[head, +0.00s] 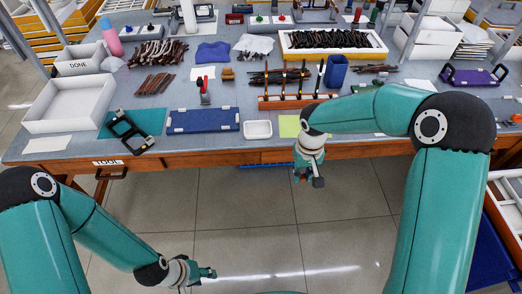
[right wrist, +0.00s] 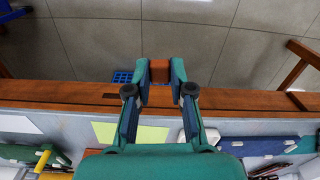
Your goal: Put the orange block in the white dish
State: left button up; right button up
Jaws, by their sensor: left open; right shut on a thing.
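The orange block (right wrist: 159,71) shows in the right wrist view between the fingertips of my right gripper (right wrist: 161,78), which is shut on it. In the head view my right gripper (head: 312,179) hangs just in front of the table's front edge, over the floor; the block is hard to make out there. The white dish (head: 258,130) lies near the table's front edge, left of my right gripper and apart from it. In the right wrist view part of the dish shows beside a finger (right wrist: 212,136). My left gripper (head: 204,273) is open and empty, low over the floor.
A blue tray (head: 203,121) lies left of the dish, and a yellow-green note (head: 289,126) lies right of it. A wooden rack (head: 296,104) with upright tools stands behind. The wooden front edge (head: 226,158) runs between my right gripper and the tabletop.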

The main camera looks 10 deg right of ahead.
aim_at(258, 130)
jog(key=k, duration=0.65)
jog(key=u, duration=0.45)
jog(key=i, duration=1.6)
jog(key=z, duration=0.2)
